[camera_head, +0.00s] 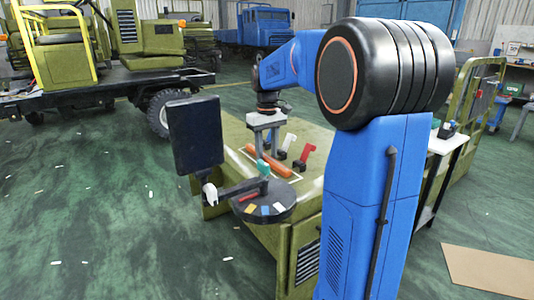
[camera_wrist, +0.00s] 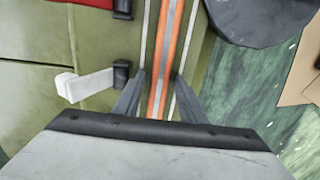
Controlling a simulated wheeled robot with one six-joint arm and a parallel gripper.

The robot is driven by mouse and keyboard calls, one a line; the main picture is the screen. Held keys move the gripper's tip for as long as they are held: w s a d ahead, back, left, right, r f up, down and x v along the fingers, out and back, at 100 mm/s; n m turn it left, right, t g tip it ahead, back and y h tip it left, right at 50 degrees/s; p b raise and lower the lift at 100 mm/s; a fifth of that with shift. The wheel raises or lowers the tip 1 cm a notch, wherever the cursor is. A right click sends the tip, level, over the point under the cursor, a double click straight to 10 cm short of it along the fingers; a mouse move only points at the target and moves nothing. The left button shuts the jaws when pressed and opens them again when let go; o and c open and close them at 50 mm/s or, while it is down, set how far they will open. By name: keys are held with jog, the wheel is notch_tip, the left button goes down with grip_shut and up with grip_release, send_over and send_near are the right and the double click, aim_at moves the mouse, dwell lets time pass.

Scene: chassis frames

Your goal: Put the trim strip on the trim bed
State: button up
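The trim strip looks like a long orange bar (camera_head: 281,170) on the olive work surface. In the wrist view the strip (camera_wrist: 166,50) is orange with a grey middle band and runs lengthwise between my fingers. White lines (camera_wrist: 188,58) run along both sides of it, which look like the outline (camera_head: 242,158) around the bar in the head view. I cannot tell for sure whether this outline is the trim bed. My gripper (camera_head: 266,146) points down over the bar. In the wrist view my gripper (camera_wrist: 160,78) is open, one finger on each side of the strip. Contact cannot be told.
A white-handled lever (camera_wrist: 90,84) stands close left of my fingers. A red lever (camera_head: 304,155) and a white lever (camera_head: 287,142) stand beside the bar. A round dark tray (camera_head: 270,211) with small coloured pieces and a dark screen (camera_head: 195,135) are at the near left.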

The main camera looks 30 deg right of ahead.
aim_at(267, 156)
jog(key=shift+r, duration=0.1)
notch_tip(267, 156, up, 12)
dwell(0.8)
dwell(0.4)
